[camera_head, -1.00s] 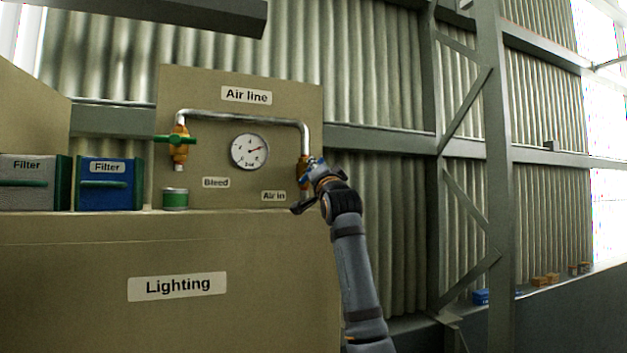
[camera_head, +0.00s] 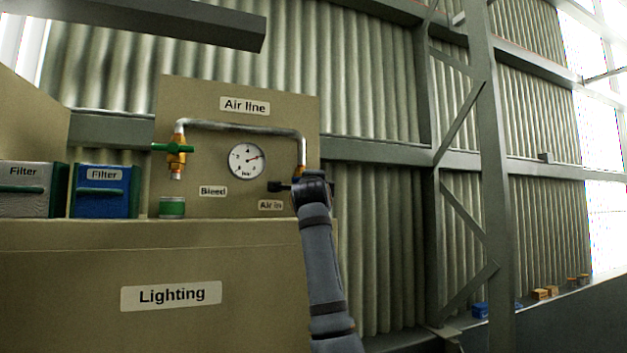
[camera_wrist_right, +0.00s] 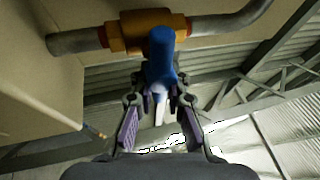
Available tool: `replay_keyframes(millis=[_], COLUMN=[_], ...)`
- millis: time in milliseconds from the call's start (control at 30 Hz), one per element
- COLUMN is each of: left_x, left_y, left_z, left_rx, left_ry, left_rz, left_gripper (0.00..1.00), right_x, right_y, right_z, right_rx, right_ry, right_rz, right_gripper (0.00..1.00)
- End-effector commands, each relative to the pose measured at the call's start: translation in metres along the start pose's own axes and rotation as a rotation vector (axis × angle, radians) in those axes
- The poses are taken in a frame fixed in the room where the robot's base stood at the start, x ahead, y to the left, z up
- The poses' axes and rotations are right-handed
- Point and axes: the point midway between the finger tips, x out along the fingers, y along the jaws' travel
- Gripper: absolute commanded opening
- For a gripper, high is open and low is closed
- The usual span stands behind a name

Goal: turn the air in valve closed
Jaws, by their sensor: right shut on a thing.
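The air in valve shows in the right wrist view as an orange-brown body (camera_wrist_right: 128,36) on a grey pipe, with a blue handle (camera_wrist_right: 161,60). My right gripper (camera_wrist_right: 157,92) is shut on the blue handle, its fingers on either side of it. In the head view my right gripper (camera_head: 298,187) covers most of the valve, beside the "Air in" label (camera_head: 271,205) and below the pipe's right bend. The handle is hidden there. My left gripper is not in view.
The "Air line" panel (camera_head: 215,95) carries a pressure gauge (camera_head: 247,161) and a green-handled bleed valve (camera_head: 174,147) at left. A green can (camera_head: 171,207) stands below that valve. Blue (camera_head: 101,188) and grey (camera_head: 28,190) filter boxes stand further left.

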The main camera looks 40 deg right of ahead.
Motion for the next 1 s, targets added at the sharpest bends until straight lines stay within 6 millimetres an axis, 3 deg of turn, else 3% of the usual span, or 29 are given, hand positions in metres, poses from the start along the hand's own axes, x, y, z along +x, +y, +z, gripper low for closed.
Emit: replay_keyframes(millis=[633, 667, 833, 1000], left_x=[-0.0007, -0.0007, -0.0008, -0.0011], left_y=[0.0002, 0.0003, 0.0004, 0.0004], left_z=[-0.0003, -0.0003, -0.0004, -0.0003], left_rx=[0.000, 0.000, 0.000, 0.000], left_ry=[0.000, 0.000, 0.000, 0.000], left_rz=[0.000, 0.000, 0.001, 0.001], left_gripper=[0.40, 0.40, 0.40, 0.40], right_x=[0.0004, 0.0005, 0.0004, 0.0002], right_y=[0.0064, 0.0065, 0.0053, 0.0035], right_z=[0.0006, 0.0006, 0.0005, 0.0003], right_rx=[0.042, 0.042, 0.042, 0.042], right_ry=[0.014, 0.014, 0.013, 0.013], right_rz=[0.030, 0.030, 0.027, 0.024], right_gripper=[0.00, 0.15, 0.38, 0.38])
